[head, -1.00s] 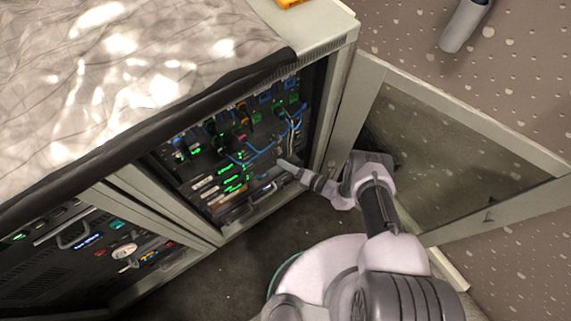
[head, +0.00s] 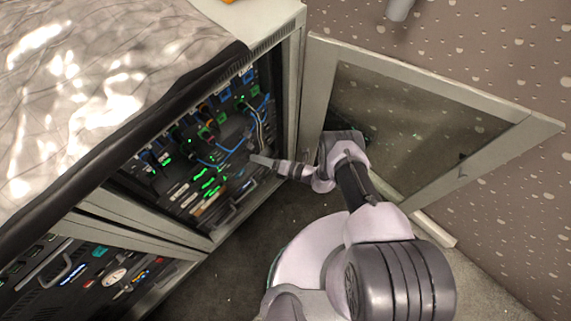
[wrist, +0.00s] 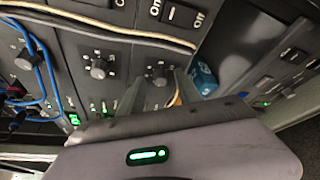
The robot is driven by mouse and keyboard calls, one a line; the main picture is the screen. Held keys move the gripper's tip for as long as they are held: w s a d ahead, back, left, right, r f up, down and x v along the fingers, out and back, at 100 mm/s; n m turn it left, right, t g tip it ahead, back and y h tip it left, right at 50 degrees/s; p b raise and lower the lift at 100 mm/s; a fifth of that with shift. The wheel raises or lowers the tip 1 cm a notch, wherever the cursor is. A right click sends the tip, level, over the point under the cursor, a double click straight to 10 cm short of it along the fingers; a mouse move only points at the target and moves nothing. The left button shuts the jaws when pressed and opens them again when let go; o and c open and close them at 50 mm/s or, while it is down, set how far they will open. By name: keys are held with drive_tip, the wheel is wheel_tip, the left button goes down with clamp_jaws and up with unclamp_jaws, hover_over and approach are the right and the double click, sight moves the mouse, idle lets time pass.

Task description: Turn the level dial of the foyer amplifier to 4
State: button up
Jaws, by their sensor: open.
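My gripper (head: 256,160) reaches into the open rack cabinet (head: 292,110) in the head view, in front of its equipment. In the wrist view my gripper (wrist: 160,88) is open. Its two fingers point at the panel, on either side of a dark round dial (wrist: 158,75) with pale marks around it. I cannot tell whether they touch it. Another dial (wrist: 98,68) sits to its left, and a third (wrist: 22,60) is farther left. I cannot read which amplifier each dial belongs to, nor the dial settings.
Pale cables (wrist: 85,22) and blue cables (wrist: 42,75) cross the panel. Rocker switches (wrist: 175,14) sit above the dials. A blue object (wrist: 203,76) is close right of my gripper. The glass door (head: 420,110) stands open beside my arm.

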drive_tip(key=p+v, duration=0.3)
drive_tip(key=v, duration=1.4)
drive_tip(key=shift+s, duration=0.1)
drive_tip(key=w+a+r+n+t+h+p, duration=0.1)
drive_tip(key=w+a+r+n+h+p, duration=0.1)
drive_tip(key=a+r+n+h+p, duration=0.35)
drive_tip(key=s+a+r+n+h+p, duration=0.2)
drive_tip(key=s+r+h+p, duration=0.1)
drive_tip(key=s+r, duration=0.2)
drive_tip(key=b+x, duration=0.8)
drive_tip(key=x, duration=0.9)
drive_tip(key=shift+s+a+f, duration=0.15)
drive_tip(key=shift+a+f, duration=0.05)
drive_tip(key=shift+a, duration=0.2)
drive_tip(key=shift+n, duration=0.25)
